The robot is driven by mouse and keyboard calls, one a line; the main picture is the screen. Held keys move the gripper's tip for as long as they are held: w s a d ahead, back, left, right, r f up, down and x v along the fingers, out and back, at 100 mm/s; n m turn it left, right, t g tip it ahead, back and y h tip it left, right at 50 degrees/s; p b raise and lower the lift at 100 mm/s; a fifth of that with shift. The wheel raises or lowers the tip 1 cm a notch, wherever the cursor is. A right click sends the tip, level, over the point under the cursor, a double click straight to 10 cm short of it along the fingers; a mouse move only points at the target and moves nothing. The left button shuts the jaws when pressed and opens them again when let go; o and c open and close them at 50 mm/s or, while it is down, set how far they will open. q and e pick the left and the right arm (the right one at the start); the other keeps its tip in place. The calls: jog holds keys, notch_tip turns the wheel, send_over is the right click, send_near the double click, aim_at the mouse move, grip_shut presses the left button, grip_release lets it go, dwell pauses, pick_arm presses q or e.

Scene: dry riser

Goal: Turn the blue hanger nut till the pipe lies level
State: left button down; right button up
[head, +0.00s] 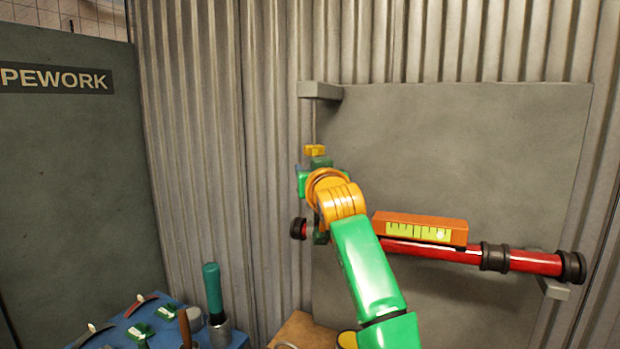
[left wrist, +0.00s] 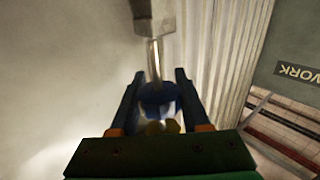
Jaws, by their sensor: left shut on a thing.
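The red pipe (head: 533,262) runs across the grey board, its right end lower in the picture than its left end. An orange spirit level (head: 420,229) with a yellow-green marked vial sits on top of it; I cannot make out a bubble. The blue hanger nut (left wrist: 158,100) is between the two fingers of my left gripper (left wrist: 158,80), on a metal rod (left wrist: 154,60) in the left wrist view. The left gripper is shut on it. In the head view this gripper (head: 312,172) and arm hide most of the nut and part of the pipe's left side.
A grey bracket (head: 320,91) juts out at the board's upper left, and another (head: 553,288) below the pipe's right end. A blue tray (head: 228,338) with tools, one green-handled (head: 212,290), stands lower left. A dark panel (head: 75,190) is at far left.

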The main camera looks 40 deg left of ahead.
pick_arm(q)
jog(key=shift+w+d+m+t+h+p, duration=0.1)
jog(key=shift+d+m+t+h+p, duration=0.65)
jog(key=shift+m+h, duration=2.65)
jog(key=shift+w+d+m+t+h+p, duration=0.15)
jog(key=shift+d+m+t+h+p, duration=0.6)
jog(key=shift+m+h, duration=2.6)
jog(key=shift+w+d+m+t+h+p, duration=0.1)
jog(key=shift+d+m+t+h+p, duration=0.8)
jog(key=shift+h, duration=4.15)
jog(key=shift+a+m+b, duration=0.45)
jog(key=shift+m+b, duration=0.1)
jog(key=shift+m, duration=0.3)
jog(key=shift+c, duration=1.9)
grip_release()
jog(key=shift+w+d, duration=0.1)
jog(key=shift+w, duration=0.1)
